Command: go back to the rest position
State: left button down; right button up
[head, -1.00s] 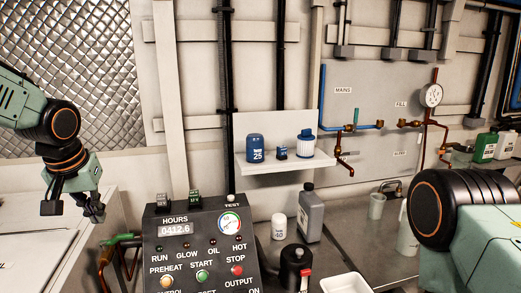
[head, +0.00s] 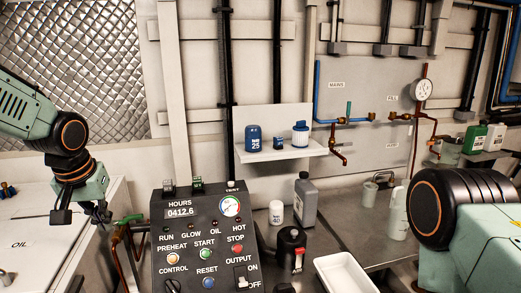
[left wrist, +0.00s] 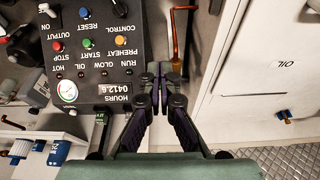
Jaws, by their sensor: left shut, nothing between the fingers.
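My left gripper (head: 82,214) hangs pointing down at the left of the head view, left of the control panel (head: 160,258). It is shut and empty. In the left wrist view its fingers (left wrist: 159,72) meet beside the panel's edge (left wrist: 88,75), with nothing between them. My right arm shows only as a dark joint and a green link at the right of the head view; its gripper is out of view.
A green-handled valve on a copper pipe (head: 128,250) stands close by the left gripper. A white cabinet marked OIL (head: 30,225) is at left. A shelf (head: 285,152) holds blue containers. A grey jug (head: 305,203) and white tray (head: 342,272) stand on the bench.

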pick_arm(q)
jog(key=s+d+f+g+h, duration=0.1)
jog(key=s+d+f, duration=0.25)
jog(key=f, duration=0.35)
jog(key=s+d+f+m, duration=0.15)
jog(key=s+f, duration=0.25)
jog(key=f, duration=0.4)
jog(key=s+d+f+g+h, duration=0.1)
jog(key=s+d+f, duration=0.25)
jog(key=f, duration=0.35)
jog(key=s+d+f+g+y, duration=0.1)
jog(key=s+f, duration=0.5)
jog(key=s, duration=0.6)
jog(key=s+f+g, duration=0.1)
jog(key=s+f, duration=0.4)
jog(key=s, duration=0.7)
notch_tip(320, 180, down, 18)
jog(key=b, duration=1.7)
jog(key=shift+s+r+b, duration=0.15)
jog(key=shift+s+b, duration=0.15)
jog(key=shift+s, duration=0.1)
